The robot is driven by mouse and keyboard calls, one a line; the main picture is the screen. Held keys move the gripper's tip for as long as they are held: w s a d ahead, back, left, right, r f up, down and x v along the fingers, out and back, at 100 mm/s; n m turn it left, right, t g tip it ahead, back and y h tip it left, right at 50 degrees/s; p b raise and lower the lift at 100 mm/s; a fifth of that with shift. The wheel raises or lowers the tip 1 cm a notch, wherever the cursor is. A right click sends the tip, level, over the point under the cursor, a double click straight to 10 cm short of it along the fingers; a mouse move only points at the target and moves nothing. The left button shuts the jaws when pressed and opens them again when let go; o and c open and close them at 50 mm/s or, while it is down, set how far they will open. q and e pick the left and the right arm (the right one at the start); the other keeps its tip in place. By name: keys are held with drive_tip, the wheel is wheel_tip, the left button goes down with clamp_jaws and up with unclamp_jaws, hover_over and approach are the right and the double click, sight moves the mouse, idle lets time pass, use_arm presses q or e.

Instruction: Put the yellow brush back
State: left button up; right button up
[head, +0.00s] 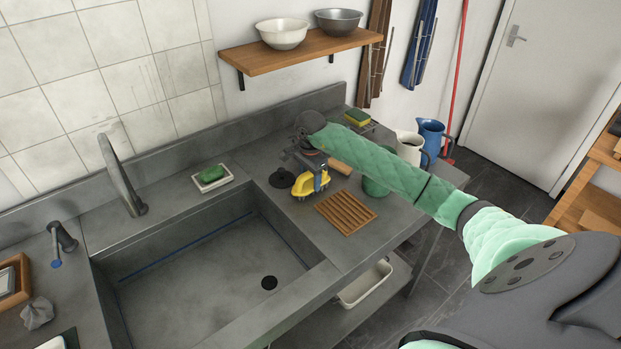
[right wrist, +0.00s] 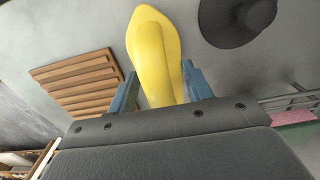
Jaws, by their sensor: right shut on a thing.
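The yellow brush (head: 303,185) is at my right gripper (head: 318,180), over the counter to the right of the sink. In the right wrist view the yellow brush (right wrist: 150,50) stands between the two blue fingers (right wrist: 160,88), and the gripper is shut on it. Its lower end is hidden behind the gripper body. I cannot tell whether the brush touches the counter. My left gripper is not in view.
A slatted wooden rack (head: 346,212) lies right of the brush, and a black disc (head: 282,179) lies left of it. A green cup (head: 376,186), a white jug (head: 409,148) and a blue jug (head: 431,139) stand further right. The sink (head: 200,268) is empty.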

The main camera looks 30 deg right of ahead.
drive_tip(key=o, duration=1)
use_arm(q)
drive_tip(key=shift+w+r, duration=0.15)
use_arm(e)
drive_tip(key=shift+r, duration=0.1)
drive_tip(key=shift+r, duration=0.3)
wheel_tip(320, 180, up, 10)
drive_tip(key=b, duration=0.3)
drive_tip(key=shift+f+b, duration=0.1)
drive_tip(key=shift+b, duration=0.2)
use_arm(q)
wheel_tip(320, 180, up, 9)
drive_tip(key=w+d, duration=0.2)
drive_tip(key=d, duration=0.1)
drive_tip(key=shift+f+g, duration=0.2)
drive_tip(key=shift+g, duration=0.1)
use_arm(e)
drive_tip(key=shift+r, duration=0.85)
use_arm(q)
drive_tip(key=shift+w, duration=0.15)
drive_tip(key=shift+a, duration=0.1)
